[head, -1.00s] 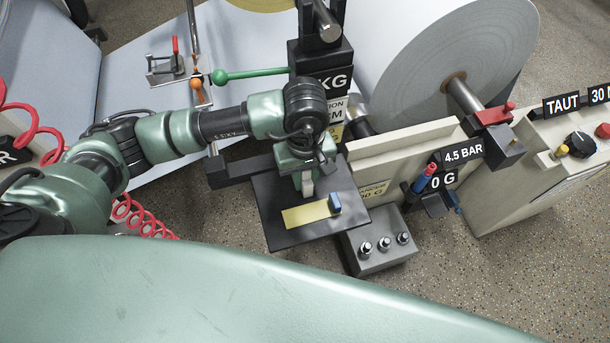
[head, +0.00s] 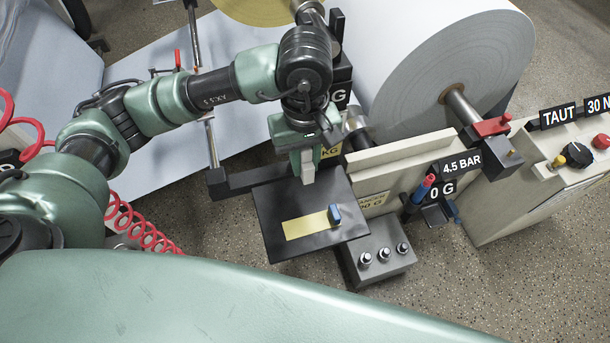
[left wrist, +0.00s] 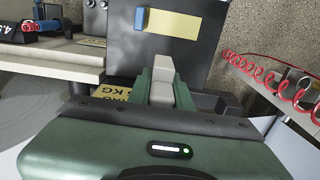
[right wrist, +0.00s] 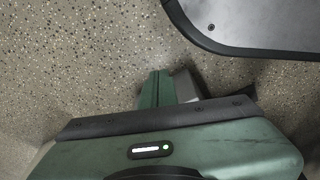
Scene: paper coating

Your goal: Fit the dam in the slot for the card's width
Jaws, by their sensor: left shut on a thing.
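My left gripper (head: 307,168) is shut on a pale grey block, probably the dam (left wrist: 160,72). The block stands upright between the green fingers and points down. In the head view the block (head: 307,172) overlaps the far part of a black plate (head: 275,205); its height above the plate is hard to judge. A yellow card (head: 306,227) lies on the plate with a small blue block (head: 335,214) at its right end. No slot can be made out. My right gripper (right wrist: 157,88) looks shut, with its green fingers together over the floor; it is outside the head view.
A grey box with metal knobs (head: 383,250) stands right of the plate. Behind it is a cream rail (head: 400,155) with a 4.5 BAR sign (head: 460,162) and a red and blue part (head: 424,187). A large paper roll (head: 440,70) stands behind. Black posts rise close behind my left gripper.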

